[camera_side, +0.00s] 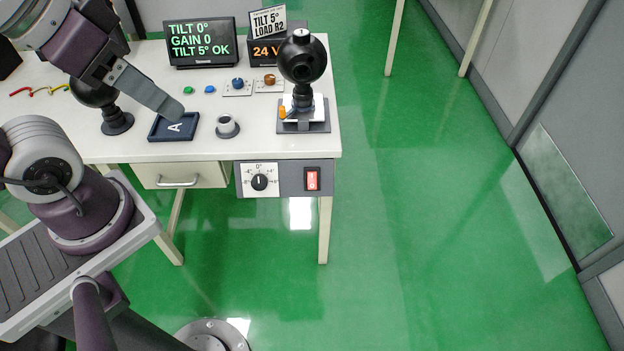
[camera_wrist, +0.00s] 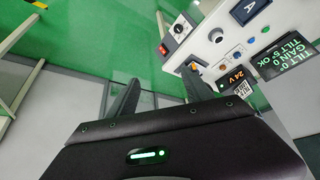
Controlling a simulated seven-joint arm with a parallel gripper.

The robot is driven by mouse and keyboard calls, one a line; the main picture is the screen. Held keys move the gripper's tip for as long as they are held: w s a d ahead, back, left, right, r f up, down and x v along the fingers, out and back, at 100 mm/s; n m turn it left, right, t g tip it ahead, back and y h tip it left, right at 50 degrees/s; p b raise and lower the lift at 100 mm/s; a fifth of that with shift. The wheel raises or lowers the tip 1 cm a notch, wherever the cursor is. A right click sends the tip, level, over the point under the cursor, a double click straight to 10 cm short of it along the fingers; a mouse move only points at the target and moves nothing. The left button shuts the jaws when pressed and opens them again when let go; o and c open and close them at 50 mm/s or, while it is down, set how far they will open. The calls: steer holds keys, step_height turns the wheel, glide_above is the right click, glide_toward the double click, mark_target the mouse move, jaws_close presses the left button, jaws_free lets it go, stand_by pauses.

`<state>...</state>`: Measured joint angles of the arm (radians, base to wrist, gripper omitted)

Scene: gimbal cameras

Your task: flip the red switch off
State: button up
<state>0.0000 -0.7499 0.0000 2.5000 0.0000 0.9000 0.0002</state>
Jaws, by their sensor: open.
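The red switch (camera_side: 312,179) is a rocker in a dark frame on the grey panel (camera_side: 286,182) at the table's front edge. It also shows small in the wrist view (camera_wrist: 163,50), and its exact rocker position is hard to tell. A black knob (camera_side: 259,182) on a white dial plate sits left of it. My gripper (camera_side: 172,106) is over the left part of the table, up and left of the switch and well apart from it. In the wrist view my gripper (camera_wrist: 160,76) has its two fingers spread, with nothing between them.
A black ball-shaped camera (camera_side: 302,60) stands on a mount at the table's right end. A dark tile marked A (camera_side: 174,126), a small cup (camera_side: 227,126) and a display (camera_side: 200,43) are on the tabletop. The green floor (camera_side: 420,220) in front and right is clear.

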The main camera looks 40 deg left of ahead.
steer(key=shift+w, duration=0.25)
steer(key=c, duration=0.3)
steer(key=w+m, duration=0.2)
steer(key=w, duration=0.1)
steer(key=w+f+m+g, duration=0.1)
steer(key=w+m, duration=0.1)
steer(key=w, duration=0.1)
steer(key=w+m+y, duration=0.1)
steer(key=w+m, duration=0.1)
steer(key=m, duration=0.1)
steer(key=shift+w+a+f+g, duration=0.3)
steer(key=shift+w+a+f, duration=0.1)
jaws_close()
steer(key=w+d+f+m+g, duration=0.2)
steer(key=w+d+f+m, duration=0.1)
steer(key=w+f+m, duration=1.35)
step_height(320, 180, down, 12)
steer(key=s+d+m+g, duration=0.1)
steer(key=d+m, duration=0.1)
steer(key=m, duration=0.1)
steer(key=shift+s+d, duration=0.2)
steer(key=shift+d, duration=0.05)
steer(key=shift+m, duration=0.25)
